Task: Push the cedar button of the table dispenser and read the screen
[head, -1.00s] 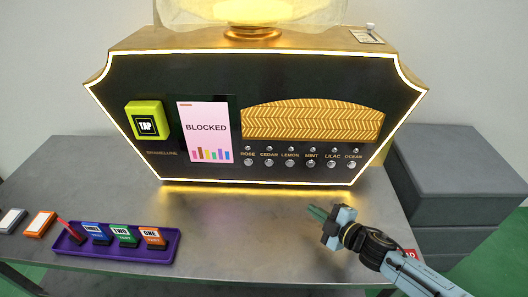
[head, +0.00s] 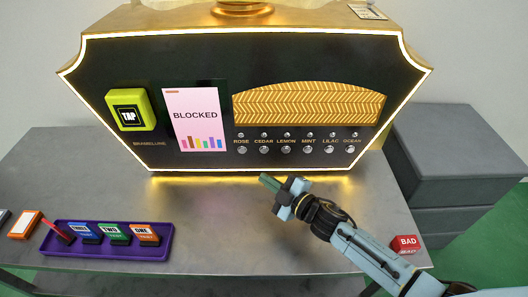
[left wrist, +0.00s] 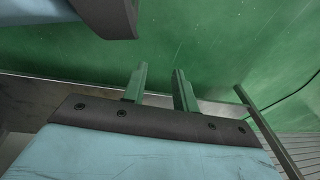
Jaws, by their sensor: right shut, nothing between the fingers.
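The table dispenser (head: 110,75) is a dark cabinet with a glowing edge, standing at the back of the table. Its cedar button (head: 264,149) is a round silver knob under the CEDAR label, second from left in the row. The pink screen (head: 194,118) reads "BLOCKED" above several coloured bars. My right gripper (head: 268,181) is shut and empty, its fingertips below the cedar button in the picture and apparently apart from it. My left gripper (left wrist: 160,85) shows only in the left wrist view, its green fingers apart with nothing between them.
A yellow-green TAP pad (head: 129,113) is on the dispenser's left. A purple tray (head: 110,249) holds several coloured cards and a red stick. An orange-edged card (head: 25,225) lies left of it. A red BAD block (head: 405,243) is at front right. The table's middle is clear.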

